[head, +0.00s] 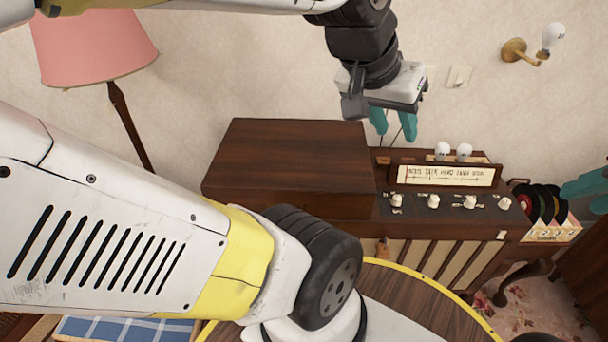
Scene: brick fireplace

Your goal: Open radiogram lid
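The radiogram is a dark wooden cabinet against the wall. Its lid (290,155) is the flat brown panel on the left part of the top, and it lies shut. To the right are the dial (445,175) and a panel with several cream knobs (433,201). My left gripper (393,125) hangs above and behind the cabinet, near the lid's back right corner. Its teal fingers are apart with nothing between them. Only teal finger parts of my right gripper (586,187) show at the right edge, so its opening cannot be judged.
A pink lamp (92,45) stands at the left. Two white bulbs (464,151) sit behind the dial. A record rack (548,212) stands at the right. My arm hides the cabinet's front left.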

